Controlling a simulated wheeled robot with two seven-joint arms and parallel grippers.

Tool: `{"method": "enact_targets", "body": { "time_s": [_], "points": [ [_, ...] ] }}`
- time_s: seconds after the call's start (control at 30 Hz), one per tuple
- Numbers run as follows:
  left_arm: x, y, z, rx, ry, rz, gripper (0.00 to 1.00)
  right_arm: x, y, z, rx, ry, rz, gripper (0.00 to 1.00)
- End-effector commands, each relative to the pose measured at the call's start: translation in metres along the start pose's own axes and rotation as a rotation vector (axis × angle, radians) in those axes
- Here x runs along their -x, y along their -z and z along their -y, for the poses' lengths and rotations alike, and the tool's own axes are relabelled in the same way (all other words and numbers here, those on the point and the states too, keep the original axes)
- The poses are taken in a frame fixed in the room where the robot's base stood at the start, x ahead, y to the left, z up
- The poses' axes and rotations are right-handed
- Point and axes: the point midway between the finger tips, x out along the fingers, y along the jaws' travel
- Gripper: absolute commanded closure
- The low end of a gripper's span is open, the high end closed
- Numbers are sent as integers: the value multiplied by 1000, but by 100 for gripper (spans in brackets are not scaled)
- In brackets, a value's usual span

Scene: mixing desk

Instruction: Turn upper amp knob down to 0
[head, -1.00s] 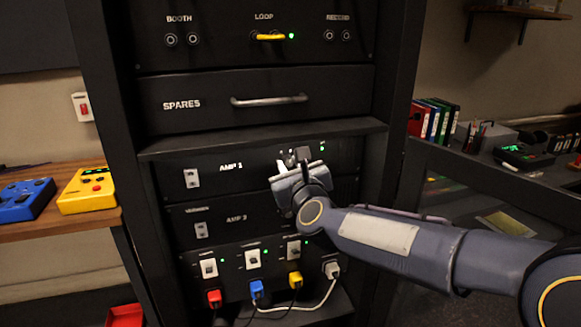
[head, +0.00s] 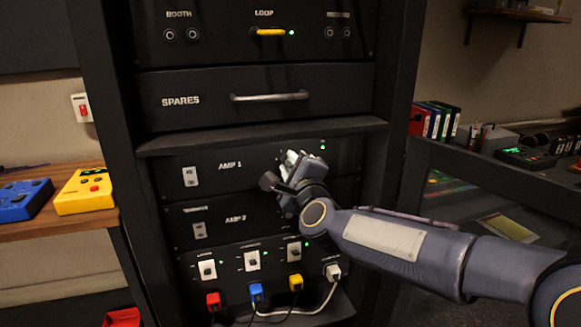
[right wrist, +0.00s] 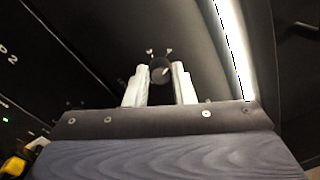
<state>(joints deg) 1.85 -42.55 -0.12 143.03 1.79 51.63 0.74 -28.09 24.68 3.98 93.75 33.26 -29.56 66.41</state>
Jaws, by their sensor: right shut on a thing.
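The upper amp panel, marked AMP 1 (head: 230,166), is in the black rack in the head view, with a green light at its right end. In the right wrist view its round black knob (right wrist: 160,70) sits between the two pale fingers of my right gripper (right wrist: 159,84). The gripper is shut on the knob. In the head view my right gripper (head: 290,162) is at the right part of the AMP 1 panel, rolled over, and hides the knob there. A light pointer mark shows on the knob; its exact setting cannot be read. My left gripper is not in view.
Below is the AMP 2 panel (head: 236,218), then a row of switches with coloured plugs and cables (head: 257,291). Above is the SPARES drawer (head: 190,102) with a handle, under the LOOP panel. A shelf ledge (head: 200,143) juts out just above AMP 1.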

Motion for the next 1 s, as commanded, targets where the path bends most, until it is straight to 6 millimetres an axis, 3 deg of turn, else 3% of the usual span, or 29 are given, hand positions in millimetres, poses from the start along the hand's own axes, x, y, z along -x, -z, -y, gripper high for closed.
{"method": "enact_targets", "body": {
  "time_s": [1.0],
  "points": [
    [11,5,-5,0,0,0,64,0,2,-2,967,5,49,100]
  ]
}}
